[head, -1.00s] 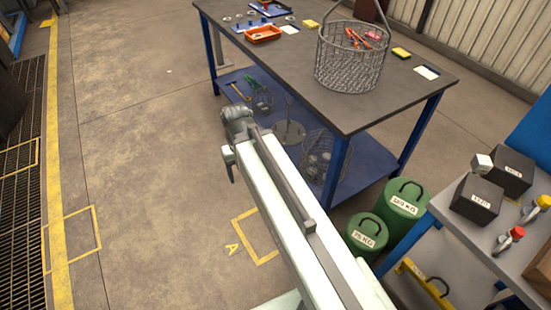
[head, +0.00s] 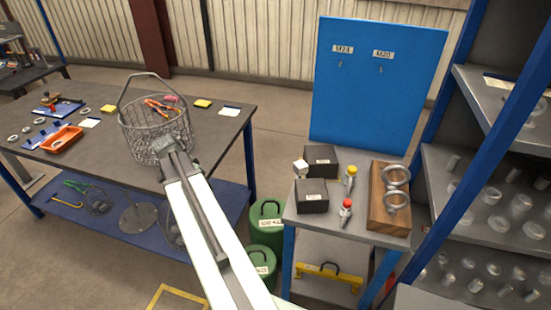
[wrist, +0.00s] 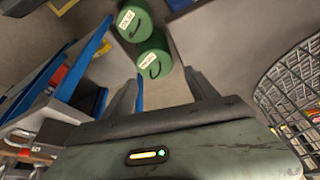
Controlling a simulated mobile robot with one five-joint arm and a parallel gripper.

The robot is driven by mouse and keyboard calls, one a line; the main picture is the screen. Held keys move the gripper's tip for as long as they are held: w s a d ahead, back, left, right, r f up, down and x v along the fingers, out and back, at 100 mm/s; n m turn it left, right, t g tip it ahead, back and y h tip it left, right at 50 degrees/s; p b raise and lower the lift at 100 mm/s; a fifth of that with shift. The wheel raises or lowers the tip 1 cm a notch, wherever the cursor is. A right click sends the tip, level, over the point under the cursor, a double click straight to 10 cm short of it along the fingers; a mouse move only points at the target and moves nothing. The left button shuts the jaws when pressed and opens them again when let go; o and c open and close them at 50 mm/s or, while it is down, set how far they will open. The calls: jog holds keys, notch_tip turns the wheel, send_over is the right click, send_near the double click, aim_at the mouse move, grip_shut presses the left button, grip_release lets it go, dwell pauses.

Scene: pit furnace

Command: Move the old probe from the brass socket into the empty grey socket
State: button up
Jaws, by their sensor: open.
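I cannot make out the old probe, the brass socket or the grey socket for certain in either view. Two small blue fixtures (head: 57,106) with tiny parts lie on the dark table at the left of the head view, too small to tell what they hold. In the wrist view my gripper (wrist: 162,82) is open, its two dark fingers apart with nothing between them. Beyond the fingers, lower down, are two green canisters (wrist: 135,20). In the head view my arm reaches forward beside the wire basket, and the fingers cannot be made out.
The wire basket (head: 158,136) stands on the dark table (head: 105,150), with an orange tray (head: 62,139) farther left. A small bench (head: 340,226) holds dark boxes (head: 311,195) and a wooden block with rings (head: 376,200). A blue board (head: 375,85) and shelving stand behind and right.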

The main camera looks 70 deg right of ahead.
jog(key=s+d+r+m+g+p, duration=0.1)
jog(key=s+d+r+m+p, duration=0.4)
jog(key=s+d, duration=0.9)
notch_tip(320, 180, up, 3)
jog(key=m+g+p, duration=0.1)
send_over(301, 164)
jog(key=w+a, duration=0.2)
jog(key=b+x, duration=0.2)
jog(key=shift+s+a+f+b, duration=0.1)
jog(key=shift+a+f+b, duration=0.05)
jog(key=shift+f+b, duration=0.2)
jog(key=b+x, duration=0.4)
jog(key=x, duration=0.1)
jog(key=shift+s+f+b, duration=0.1)
jog(key=shift+s+b, duration=0.1)
jog(key=shift+b, duration=0.2)
jog(key=shift+c, duration=0.4)
jog(key=shift+r, duration=0.2)
grip_shut()
